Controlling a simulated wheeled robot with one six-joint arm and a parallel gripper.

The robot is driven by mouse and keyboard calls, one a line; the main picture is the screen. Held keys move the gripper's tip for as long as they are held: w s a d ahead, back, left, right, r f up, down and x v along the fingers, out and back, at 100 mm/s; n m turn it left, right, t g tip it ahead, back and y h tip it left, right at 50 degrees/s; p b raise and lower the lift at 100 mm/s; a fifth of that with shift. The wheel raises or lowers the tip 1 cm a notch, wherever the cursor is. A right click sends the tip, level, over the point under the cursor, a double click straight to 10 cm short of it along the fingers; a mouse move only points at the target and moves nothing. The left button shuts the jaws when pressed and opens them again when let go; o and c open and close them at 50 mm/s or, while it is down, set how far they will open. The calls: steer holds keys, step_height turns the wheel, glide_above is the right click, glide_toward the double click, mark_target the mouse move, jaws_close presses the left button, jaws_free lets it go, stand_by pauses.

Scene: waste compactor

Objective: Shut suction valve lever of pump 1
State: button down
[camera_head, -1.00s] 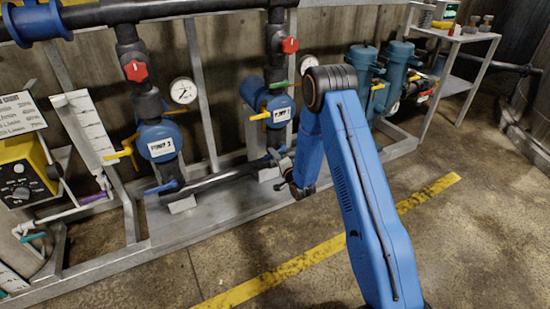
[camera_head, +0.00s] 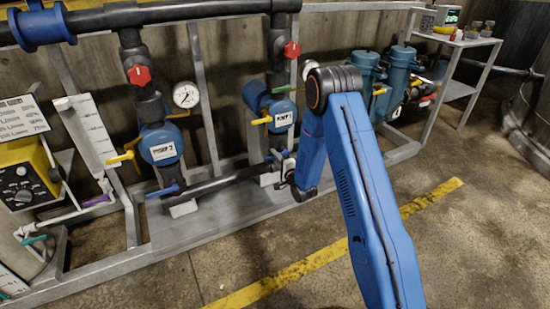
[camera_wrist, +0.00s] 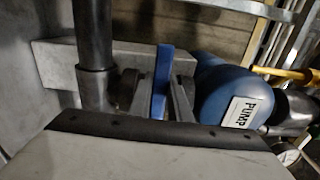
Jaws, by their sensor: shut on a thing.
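Pump 1 (camera_head: 283,119) is the right one of two blue pumps on the skid, with a white label. In the wrist view its blue body (camera_wrist: 235,92) and label lie right of my fingers. The blue suction valve lever (camera_wrist: 162,78) stands upright in that view, between my two fingers, beside the dark suction pipe (camera_wrist: 92,45). My gripper (camera_wrist: 157,92) is shut on this lever. In the head view my gripper (camera_head: 285,164) is low in front of pump 1, and the lever is mostly hidden there.
Pump 2 (camera_head: 162,147) stands to the left, with its own blue lever (camera_head: 162,191) and yellow lever (camera_head: 122,159). A yellow lever (camera_head: 262,121) sits beside pump 1's label. Red valve knobs (camera_head: 292,49) and a gauge (camera_head: 186,95) are above. The floor in front is clear.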

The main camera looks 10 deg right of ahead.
steer(key=c, duration=1.6)
jaws_free()
steer(key=shift+c, duration=0.2)
steer(key=v, duration=1.7)
steer(key=shift+s, duration=0.2)
steer(key=shift+r, duration=0.1)
step_height(320, 180, up, 10)
steer(key=d+n+g+h, duration=0.3)
steer(key=n, duration=0.2)
steer(key=s+d+r+n+g+h, duration=0.2)
steer(key=s+d+r+n+g, duration=0.1)
steer(key=s+r, duration=0.65)
steer(key=s+r+n+g, duration=0.2)
steer(key=s+r, duration=0.1)
steer(key=s, duration=0.8)
steer(key=s+r+n+g, duration=0.2)
steer(key=s+r, duration=0.1)
steer(key=s, duration=0.8)
steer(key=s+r+n+g, duration=0.2)
steer(key=s+r, duration=0.1)
steer(key=s, duration=0.9)
steer(key=shift+d+r+n+h, duration=0.3)
